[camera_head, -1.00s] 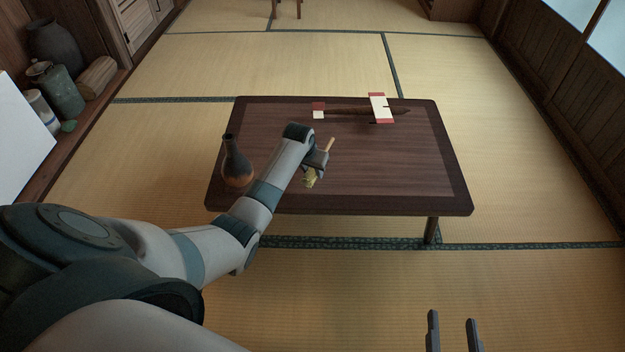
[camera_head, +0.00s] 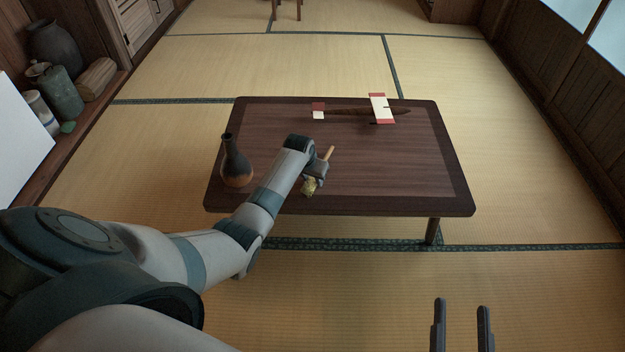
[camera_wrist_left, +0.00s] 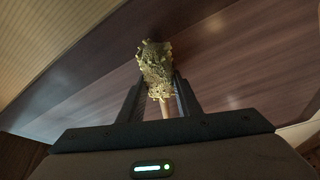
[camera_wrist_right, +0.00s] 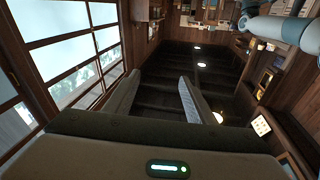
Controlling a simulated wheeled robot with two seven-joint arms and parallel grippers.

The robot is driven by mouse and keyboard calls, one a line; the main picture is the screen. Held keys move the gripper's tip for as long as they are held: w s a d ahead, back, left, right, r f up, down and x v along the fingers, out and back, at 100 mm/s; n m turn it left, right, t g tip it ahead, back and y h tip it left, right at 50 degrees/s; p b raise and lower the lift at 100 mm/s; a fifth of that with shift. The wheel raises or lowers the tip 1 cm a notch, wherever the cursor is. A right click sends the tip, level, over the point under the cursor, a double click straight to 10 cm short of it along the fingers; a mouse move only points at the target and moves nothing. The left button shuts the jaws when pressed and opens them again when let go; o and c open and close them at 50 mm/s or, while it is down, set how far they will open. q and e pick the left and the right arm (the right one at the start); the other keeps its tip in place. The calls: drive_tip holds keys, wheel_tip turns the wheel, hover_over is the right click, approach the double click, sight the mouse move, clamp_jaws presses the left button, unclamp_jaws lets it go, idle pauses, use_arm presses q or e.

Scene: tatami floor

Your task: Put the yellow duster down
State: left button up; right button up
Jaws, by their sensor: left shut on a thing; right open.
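The yellow duster has a ragged yellow head (camera_head: 309,187) and a tan handle (camera_head: 328,153). My left gripper (camera_head: 318,172) is shut on the duster near its head, over the front part of the low dark table (camera_head: 390,165). In the left wrist view the duster's head (camera_wrist_left: 155,65) sticks out past the fingertips (camera_wrist_left: 158,92), with the tabletop behind it. I cannot tell whether the duster touches the tabletop. My right gripper (camera_head: 462,312) is open and empty in front of the table; its spread fingers show in the right wrist view (camera_wrist_right: 158,98).
A dark bottle-shaped vase (camera_head: 237,168) stands on the table left of my left forearm. A brown stick-like thing (camera_head: 350,111) with a white and red piece (camera_head: 381,108) lies at the back. The table's middle and right are clear.

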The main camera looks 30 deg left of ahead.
use_arm(q)
drive_tip(key=shift+s+f, duration=0.15)
drive_tip(key=shift+f, duration=0.25)
use_arm(e)
drive_tip(key=shift+s+r, duration=0.15)
drive_tip(key=shift+r, duration=0.2)
